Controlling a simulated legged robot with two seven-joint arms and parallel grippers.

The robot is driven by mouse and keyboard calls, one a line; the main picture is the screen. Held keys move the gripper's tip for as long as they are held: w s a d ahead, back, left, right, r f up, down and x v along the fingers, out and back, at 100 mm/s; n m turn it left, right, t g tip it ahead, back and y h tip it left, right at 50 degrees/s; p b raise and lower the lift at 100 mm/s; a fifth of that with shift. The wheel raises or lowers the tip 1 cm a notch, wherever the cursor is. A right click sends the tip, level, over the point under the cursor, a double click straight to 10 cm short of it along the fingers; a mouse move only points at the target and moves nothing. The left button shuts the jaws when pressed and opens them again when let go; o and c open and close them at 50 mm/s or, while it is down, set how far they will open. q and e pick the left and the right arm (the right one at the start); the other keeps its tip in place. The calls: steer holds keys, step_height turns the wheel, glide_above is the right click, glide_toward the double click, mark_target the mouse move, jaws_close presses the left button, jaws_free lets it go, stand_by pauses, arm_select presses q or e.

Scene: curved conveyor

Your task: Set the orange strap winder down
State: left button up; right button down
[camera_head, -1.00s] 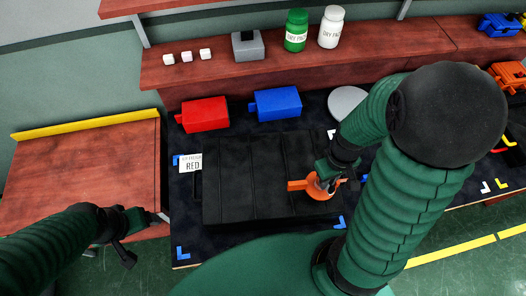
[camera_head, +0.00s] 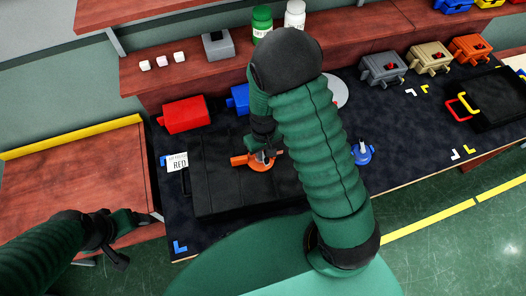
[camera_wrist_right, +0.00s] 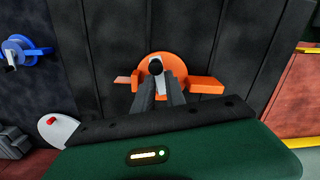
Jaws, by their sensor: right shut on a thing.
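The orange strap winder (camera_head: 262,160) is at the black ridged case (camera_head: 215,190) on the dark mat, and my right gripper (camera_head: 264,146) is shut on it. In the right wrist view the orange strap winder (camera_wrist_right: 205,84) shows its round disc and side arms, with the shut fingers of my right gripper (camera_wrist_right: 157,78) at its middle. The black case's slats (camera_wrist_right: 110,50) lie behind it. I cannot tell whether the winder touches the case. My left gripper (camera_head: 140,218) is at the left by the wooden table, its jaw state unclear.
A red box (camera_head: 185,115) and a blue box (camera_head: 238,98) stand behind the case. A blue winder (camera_head: 362,152) lies on the mat at the right.

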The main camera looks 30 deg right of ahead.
steer(key=shift+w+a+f, duration=0.1)
steer(key=c, duration=1.8)
jaws_free()
steer(key=shift+w+a, duration=0.1)
steer(key=o, duration=0.4)
steer(key=shift+a, duration=0.25)
steer(key=shift+d, duration=0.15)
